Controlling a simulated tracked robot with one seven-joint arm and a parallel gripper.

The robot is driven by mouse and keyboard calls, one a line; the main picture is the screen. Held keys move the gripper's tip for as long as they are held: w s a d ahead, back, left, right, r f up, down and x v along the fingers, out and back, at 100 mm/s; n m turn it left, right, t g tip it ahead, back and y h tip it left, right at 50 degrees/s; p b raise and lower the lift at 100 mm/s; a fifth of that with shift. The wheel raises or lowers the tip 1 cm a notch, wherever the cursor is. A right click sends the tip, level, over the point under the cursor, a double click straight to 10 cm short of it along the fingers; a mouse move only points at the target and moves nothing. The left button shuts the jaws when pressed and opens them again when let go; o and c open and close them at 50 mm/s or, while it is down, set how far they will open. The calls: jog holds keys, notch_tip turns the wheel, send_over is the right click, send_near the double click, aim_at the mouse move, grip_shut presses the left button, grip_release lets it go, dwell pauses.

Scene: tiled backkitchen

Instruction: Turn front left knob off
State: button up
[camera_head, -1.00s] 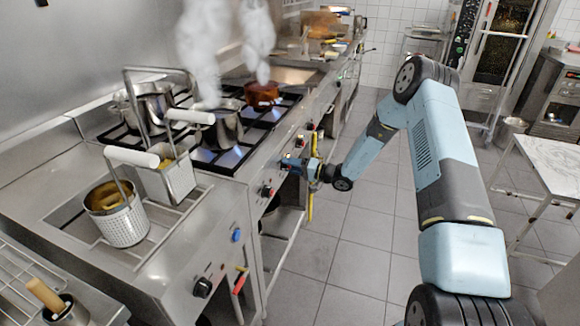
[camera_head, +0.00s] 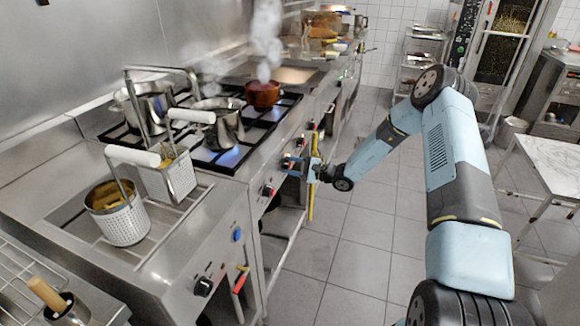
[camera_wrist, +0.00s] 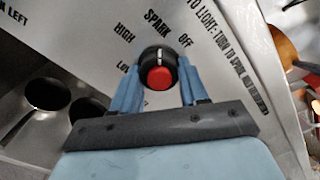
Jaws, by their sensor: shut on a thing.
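A round black knob with a red centre (camera_wrist: 160,77) shows in the wrist view on the steel stove panel. Its white mark points up, towards the printed "SPARK" and close to "OFF"; "HIGH" and a partly hidden low label lie to its left. The two blue fingers of my gripper (camera_wrist: 158,88) are on either side of the knob, shut on it. In the head view my gripper (camera_head: 292,166) is at the front panel of the stove, and the knob it holds is mostly hidden. Another red-centred knob (camera_head: 267,191) sits nearer, to the left. A label ending in "N LEFT" is cut off at the wrist view's corner.
A steel pot (camera_head: 228,125) stands on the near burner with a blue flame (camera_head: 228,157) below. A copper-coloured pot (camera_head: 262,94) steams behind it. A fryer with baskets (camera_head: 126,222) is nearer. A yellow upright handle (camera_head: 311,200) is close to my gripper.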

jog(key=m, duration=0.8)
jog(key=shift+d+f+m, duration=0.2)
jog(key=shift+f+m, duration=0.05)
jog(key=shift+m, duration=0.15)
dwell(0.4)
jog(key=o, duration=0.8)
jog(key=shift+o, duration=1.3)
jog(key=shift+a+r, duration=0.1)
jog(key=v, duration=1.3)
jog(key=shift+d, duration=0.4)
